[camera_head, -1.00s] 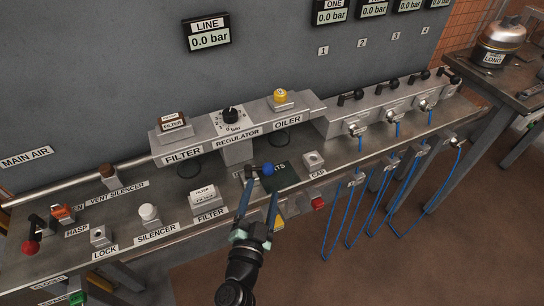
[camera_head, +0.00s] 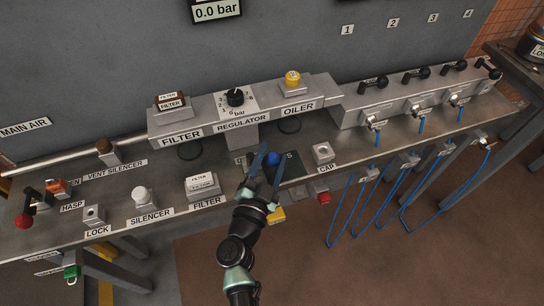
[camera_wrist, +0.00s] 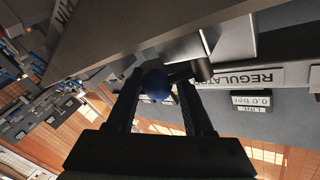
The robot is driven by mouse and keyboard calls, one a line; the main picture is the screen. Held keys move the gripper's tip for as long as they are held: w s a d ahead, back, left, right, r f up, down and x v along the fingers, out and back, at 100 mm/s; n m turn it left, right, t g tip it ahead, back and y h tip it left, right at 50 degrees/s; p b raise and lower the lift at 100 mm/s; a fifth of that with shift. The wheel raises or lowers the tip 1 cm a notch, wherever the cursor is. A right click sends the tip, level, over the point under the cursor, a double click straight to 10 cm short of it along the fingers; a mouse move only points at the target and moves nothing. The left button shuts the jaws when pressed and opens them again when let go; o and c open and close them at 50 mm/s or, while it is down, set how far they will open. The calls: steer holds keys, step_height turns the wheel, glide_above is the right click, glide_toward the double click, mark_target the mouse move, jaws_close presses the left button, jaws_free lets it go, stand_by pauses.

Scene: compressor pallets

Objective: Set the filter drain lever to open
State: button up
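A lever with a blue ball knob (camera_head: 273,158) stands low at the bench, in front of and below the regulator; I take it as the filter drain lever. Its label is mostly hidden behind my gripper. In the wrist view the blue knob (camera_wrist: 157,84) shows between the two fingers, with a dark lever arm running right to a dark cylinder (camera_wrist: 203,70). My gripper (camera_head: 271,162) is open around the knob, and gaps seem to show on both sides. Contact cannot be told. The filter block (camera_head: 181,128) is left of the regulator (camera_head: 240,122).
The oiler (camera_head: 293,98) is right of the regulator. A cap block (camera_head: 323,153) stands right of my gripper, and a filter-labelled block (camera_head: 202,186) left of it. A red button (camera_head: 323,197) is at the front edge. Blue hoses (camera_head: 375,200) hang at right.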

steer(key=shift+s+d+f, duration=0.1)
steer(key=shift+f, duration=0.1)
jaws_close()
steer(key=shift+w+f+n+t+y+b, duration=0.1)
steer(key=shift+w+n+t+y+b, duration=0.1)
steer(key=shift+n+y+b, duration=0.3)
steer(key=shift+w+f+n+t+y+b, duration=0.15)
steer(key=shift+n+y+b, duration=0.15)
steer(key=shift+y, duration=0.4)
steer(key=y+b, duration=0.1)
steer(key=n+y+b, duration=0.1)
steer(key=b, duration=0.1)
steer(key=shift+w+f+n, duration=0.15)
steer(key=shift+w+n, duration=0.15)
steer(key=shift+w, duration=0.1)
steer(key=n+y+b, duration=0.1)
steer(key=y+b, duration=0.1)
steer(key=b, duration=0.1)
steer(key=shift+w, duration=0.2)
steer(key=shift+y, duration=0.3)
steer(key=shift+o, duration=2)
jaws_free()
steer(key=shift+o, duration=0.3)
steer(key=shift+a+r, duration=0.2)
